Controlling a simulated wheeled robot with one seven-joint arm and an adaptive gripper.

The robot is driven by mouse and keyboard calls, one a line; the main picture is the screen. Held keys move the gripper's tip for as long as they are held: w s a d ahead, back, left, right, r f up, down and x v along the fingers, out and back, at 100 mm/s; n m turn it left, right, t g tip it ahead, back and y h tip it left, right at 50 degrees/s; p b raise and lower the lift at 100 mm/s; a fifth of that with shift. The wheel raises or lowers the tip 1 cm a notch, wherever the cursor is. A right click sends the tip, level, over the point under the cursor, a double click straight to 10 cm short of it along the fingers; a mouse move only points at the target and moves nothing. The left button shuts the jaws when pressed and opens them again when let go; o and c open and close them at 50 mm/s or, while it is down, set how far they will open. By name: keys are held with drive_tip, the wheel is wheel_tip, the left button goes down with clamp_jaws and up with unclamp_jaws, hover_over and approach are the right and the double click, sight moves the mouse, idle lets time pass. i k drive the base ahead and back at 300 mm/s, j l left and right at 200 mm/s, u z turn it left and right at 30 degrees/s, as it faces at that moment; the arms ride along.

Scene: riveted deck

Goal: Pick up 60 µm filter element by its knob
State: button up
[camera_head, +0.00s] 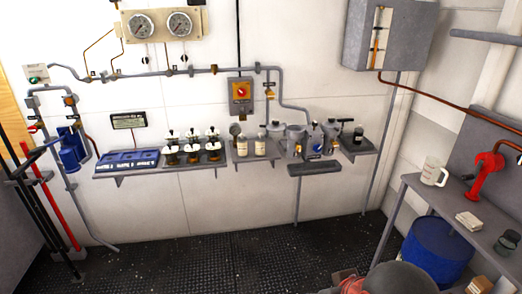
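A grey wall shelf carries several small black-knobbed pieces with white and brown parts (192,150), standing in two rows left of the middle. They may be the filter elements. Their markings are too small to read, so I cannot tell which one is 60 µm. Left of them, blue labelled trays (125,158) sit on the same shelf; the lettering on their front edges is not readable. To the right, grey metal pots (295,136) with pipe fittings stand along the wall.
Two pale-labelled bottles (260,146) stand beside the pots. A small dark ledge (314,168) juts out below the pots. At right, a grey bench (462,205) holds a white mug (433,172) and a red hand pump (484,177), above a blue drum (437,250).

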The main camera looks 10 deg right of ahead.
sight(243, 146)
drive_tip(key=i+j, duration=0.15)
drive_tip(key=i, duration=1.35)
drive_tip(key=i+j, duration=0.1)
drive_tip(key=i, duration=1.4)
